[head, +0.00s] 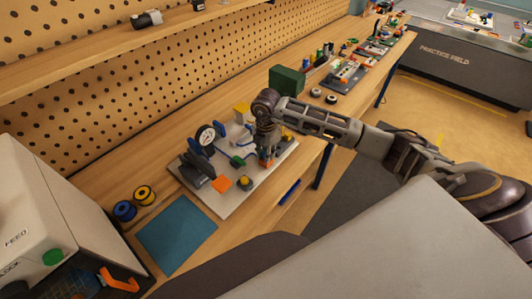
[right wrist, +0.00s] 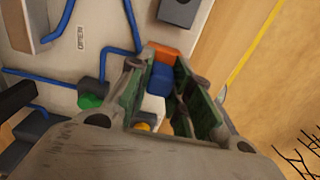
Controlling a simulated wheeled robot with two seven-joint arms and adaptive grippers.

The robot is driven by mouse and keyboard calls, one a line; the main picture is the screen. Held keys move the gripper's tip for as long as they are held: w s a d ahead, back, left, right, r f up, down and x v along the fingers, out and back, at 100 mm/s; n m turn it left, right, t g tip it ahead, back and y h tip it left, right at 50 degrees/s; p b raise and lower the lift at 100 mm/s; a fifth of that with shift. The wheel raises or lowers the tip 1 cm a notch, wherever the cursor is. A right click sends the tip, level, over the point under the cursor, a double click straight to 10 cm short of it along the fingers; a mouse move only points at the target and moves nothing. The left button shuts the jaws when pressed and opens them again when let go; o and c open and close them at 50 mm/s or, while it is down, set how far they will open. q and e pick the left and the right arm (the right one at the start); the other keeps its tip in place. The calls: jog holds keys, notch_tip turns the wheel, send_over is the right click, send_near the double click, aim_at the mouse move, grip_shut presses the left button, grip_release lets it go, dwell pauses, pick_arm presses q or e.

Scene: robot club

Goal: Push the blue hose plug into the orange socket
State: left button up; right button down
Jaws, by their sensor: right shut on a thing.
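My right gripper (head: 266,146) points down over the white board on the bench. In the right wrist view my right gripper (right wrist: 163,76) is shut on the blue hose plug (right wrist: 160,80), which sits between its green-lined fingers. The orange socket (right wrist: 166,53) lies directly past the plug's far end and appears to touch it; I cannot tell how deep the plug sits. In the head view the orange socket (head: 265,163) shows just below the fingers, and the plug is hidden there. My left gripper is not in view.
A green box (head: 287,80) stands behind the arm. A blue mat (head: 176,234) lies front left.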

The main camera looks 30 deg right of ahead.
jog(key=shift+f, duration=0.2)
dwell(0.5)
jog(key=c, duration=1.5)
grip_release()
jog(key=shift+o, duration=0.2)
jog(key=shift+r, duration=0.15)
jog(key=shift+r+p, duration=1.55)
jog(key=shift+r, duration=1.1)
jog(key=shift+o, duration=0.4)
jog(key=o, duration=0.5)
